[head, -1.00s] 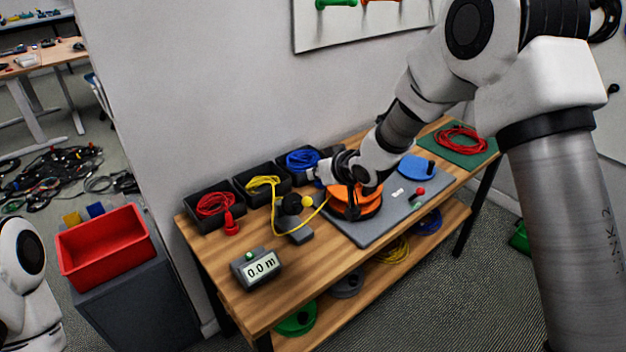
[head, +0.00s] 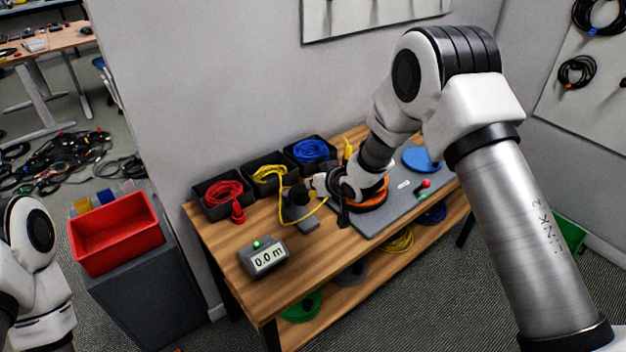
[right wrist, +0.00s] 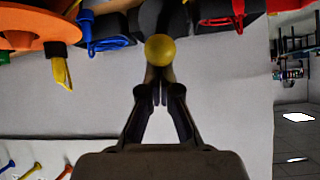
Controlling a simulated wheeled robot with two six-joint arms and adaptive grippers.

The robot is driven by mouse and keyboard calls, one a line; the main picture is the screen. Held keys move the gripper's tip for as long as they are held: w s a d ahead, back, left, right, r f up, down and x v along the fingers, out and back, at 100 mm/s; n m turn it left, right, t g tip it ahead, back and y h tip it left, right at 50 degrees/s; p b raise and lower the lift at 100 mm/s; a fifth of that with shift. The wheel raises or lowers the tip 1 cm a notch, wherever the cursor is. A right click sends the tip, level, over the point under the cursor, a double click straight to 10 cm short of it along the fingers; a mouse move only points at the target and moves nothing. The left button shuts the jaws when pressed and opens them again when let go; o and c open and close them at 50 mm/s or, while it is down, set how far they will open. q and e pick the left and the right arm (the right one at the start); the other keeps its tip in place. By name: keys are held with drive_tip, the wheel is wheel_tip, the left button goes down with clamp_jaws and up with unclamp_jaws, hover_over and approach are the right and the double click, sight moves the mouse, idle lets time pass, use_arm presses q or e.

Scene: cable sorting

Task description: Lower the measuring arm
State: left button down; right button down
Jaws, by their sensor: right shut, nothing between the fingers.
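The measuring device, a small dark grey block with a black rounded arm (head: 294,198), stands at the middle of the bench behind the 0.0 m display (head: 268,257). Its yellow ball knob (right wrist: 158,50) shows in the right wrist view, straight ahead of my fingertips. In the head view my gripper hides the knob. My right gripper (head: 312,186) is shut and empty, close beside the device; it also shows in the right wrist view (right wrist: 158,92). I cannot tell whether the fingertips touch the knob. A yellow cable (head: 284,207) runs past the device. My left gripper is out of view.
Black bins with red (head: 222,192), yellow (head: 270,174) and blue (head: 311,150) cables line the wall. An orange reel (head: 374,194) sits on a grey plate (head: 375,230), partly under my right arm. A red bin (head: 116,238) stands left.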

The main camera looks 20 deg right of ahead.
drive_tip(key=shift+s+d+f+b, duration=0.1)
drive_tip(key=shift+s+f+b, duration=0.2)
drive_tip(key=shift+b, duration=0.4)
drive_tip(key=shift+s+d+f+t+y+b, duration=0.3)
drive_tip(key=shift+s+f+t+b, duration=0.55)
drive_tip(key=shift+f+b, duration=1.3)
drive_tip(key=shift+s+d+f+t+y+b, duration=0.3)
drive_tip(key=shift+s+f+t+b, duration=0.55)
drive_tip(key=shift+b, duration=2.45)
drive_tip(key=shift+s+d+f+t+y+b, duration=0.3)
drive_tip(key=shift+s+f+t+b, duration=0.5)
drive_tip(key=shift+f+b, duration=1.4)
drive_tip(key=shift+a+r+b, duration=0.1)
drive_tip(key=shift+r+b, duration=0.2)
drive_tip(key=shift+b, duration=0.3)
drive_tip(key=shift+f, duration=0.2)
wheel_tip(320, 180, up, 4)
drive_tip(key=w+r+p, duration=0.1)
drive_tip(key=p, duration=0.2)
drive_tip(key=f+b+v, duration=0.1)
drive_tip(key=v, duration=0.8)
drive_tip(key=shift+s+d+f, duration=0.25)
drive_tip(key=shift+s+f, duration=0.05)
drive_tip(key=shift+f, duration=0.4)
